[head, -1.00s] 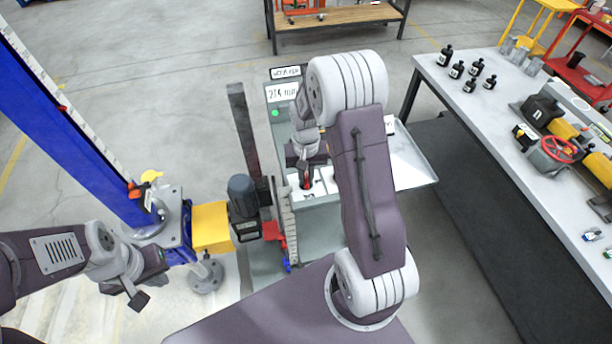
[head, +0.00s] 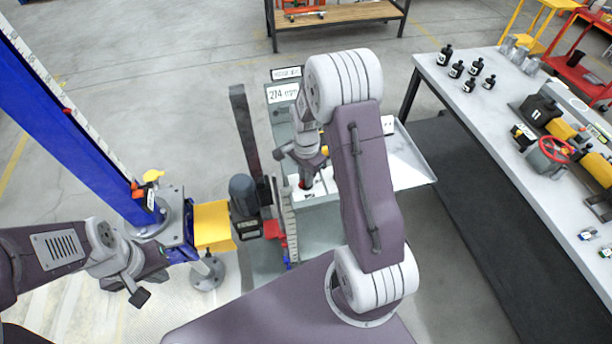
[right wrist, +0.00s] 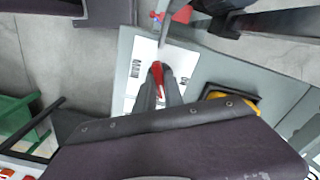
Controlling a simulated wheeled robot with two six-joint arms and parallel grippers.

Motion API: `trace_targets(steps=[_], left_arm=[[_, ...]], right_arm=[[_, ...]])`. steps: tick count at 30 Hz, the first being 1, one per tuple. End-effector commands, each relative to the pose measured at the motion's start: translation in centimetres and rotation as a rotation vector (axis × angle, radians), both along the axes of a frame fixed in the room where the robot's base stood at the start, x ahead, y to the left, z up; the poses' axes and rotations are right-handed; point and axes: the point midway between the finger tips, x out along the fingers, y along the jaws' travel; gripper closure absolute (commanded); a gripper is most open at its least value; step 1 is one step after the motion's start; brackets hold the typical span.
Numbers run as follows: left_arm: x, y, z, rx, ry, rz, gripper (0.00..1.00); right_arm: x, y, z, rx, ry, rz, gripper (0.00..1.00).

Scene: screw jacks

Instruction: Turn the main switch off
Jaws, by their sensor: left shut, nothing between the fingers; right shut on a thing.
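The main switch's red handle (right wrist: 157,71) stands on a white label plate (right wrist: 143,52) on the grey control cabinet (right wrist: 212,70) in the right wrist view. My right gripper (right wrist: 158,84) is shut on the red handle, one finger on each side. In the head view a bit of red (head: 304,185) shows under my right gripper (head: 305,180); my arm hides much of the cabinet. The printing on the plate is too small to read. My left gripper (head: 139,296) is shut and empty at the lower left, apart from the cabinet.
A blue column (head: 75,125) with a scale and a yellow block (head: 212,225) stand at left. A motor (head: 242,195) is beside the cabinet. A sign (head: 283,93) reads 274 mm. A workbench (head: 500,125) with bottles and a red handwheel (head: 557,149) is at right.

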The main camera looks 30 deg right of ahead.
Motion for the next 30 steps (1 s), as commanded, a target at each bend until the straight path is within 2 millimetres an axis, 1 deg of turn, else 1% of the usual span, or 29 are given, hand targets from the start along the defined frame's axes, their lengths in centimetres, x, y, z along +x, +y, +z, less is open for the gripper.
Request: trace_targets(steps=[9, 15, 23, 30], left_arm=[[0.0, 0.0, 0.42, 0.0, 0.0, 0.0, 1.0], [0.0, 0.0, 0.56, 0.0, 0.0, 0.0, 1.0], [-0.01, 0.0, 0.64, 0.0, 0.0, 0.0, 1.0], [0.0, 0.0, 0.66, 0.0, 0.0, 0.0, 1.0]], right_arm=[[0.02, -0.05, 0.05, -0.001, -0.001, -0.265, 1.0], [0.02, -0.05, 0.03, -0.001, 0.0, -0.388, 1.0], [0.01, -0.05, 0.0, -0.001, 0.0, -0.48, 1.0], [0.01, -0.05, -0.01, -0.001, 0.0, -0.508, 1.0]])
